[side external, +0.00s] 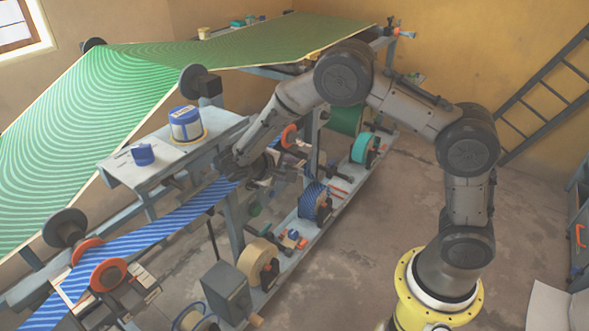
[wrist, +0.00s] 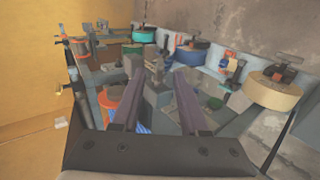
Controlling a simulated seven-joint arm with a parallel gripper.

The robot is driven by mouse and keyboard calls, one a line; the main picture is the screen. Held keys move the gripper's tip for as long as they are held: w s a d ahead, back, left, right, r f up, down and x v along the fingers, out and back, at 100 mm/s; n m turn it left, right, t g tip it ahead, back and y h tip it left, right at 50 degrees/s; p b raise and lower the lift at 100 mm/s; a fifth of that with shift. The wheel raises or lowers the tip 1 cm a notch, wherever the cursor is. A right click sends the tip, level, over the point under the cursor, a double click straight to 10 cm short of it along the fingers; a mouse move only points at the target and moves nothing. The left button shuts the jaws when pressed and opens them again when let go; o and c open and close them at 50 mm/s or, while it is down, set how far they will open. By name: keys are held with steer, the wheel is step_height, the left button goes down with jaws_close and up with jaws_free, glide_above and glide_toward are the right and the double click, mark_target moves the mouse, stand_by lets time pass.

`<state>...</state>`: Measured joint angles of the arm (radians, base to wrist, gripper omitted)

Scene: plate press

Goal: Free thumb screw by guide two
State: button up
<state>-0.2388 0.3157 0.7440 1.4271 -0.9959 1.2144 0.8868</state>
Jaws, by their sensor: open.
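My gripper (side external: 245,172) is at the end of the arm, over the right edge of the press by the blue-and-white striped web (side external: 190,208). In the wrist view its two dark fingers (wrist: 157,78) are apart, with nothing held between them. Grey machine parts (wrist: 158,97) show beyond the gap. An orange ring-shaped guide (side external: 289,136) is just beyond the gripper; an orange ring also shows left of the fingers in the wrist view (wrist: 108,97). Two more orange guide rings (side external: 108,275) stand at the lower left. I cannot make out the thumb screw or which guide is number two.
A shelf (side external: 150,175) left of the gripper holds a blue-labelled tub (side external: 186,123) and a blue item (side external: 143,154). A rail with a tan roll (side external: 259,262), a blue roll (side external: 314,202) and a teal roll (side external: 365,149) runs below. Green patterned sheet (side external: 80,125) spans the back left.

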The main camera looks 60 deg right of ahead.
steer(key=v, duration=1)
steer(key=shift+a+r, duration=0.25)
steer(key=shift+a, duration=0.05)
steer(key=s+d+r+y, duration=0.3)
steer(key=s+r+y, duration=0.3)
steer(key=s+r, duration=0.45)
steer(key=s+a+t+y, duration=0.2)
steer(key=s+t+y, duration=0.2)
steer(key=s, duration=1.1)
steer(key=shift+r+t+y, duration=0.2)
steer(key=shift+t+y, duration=0.2)
steer(key=shift+t, duration=0.4)
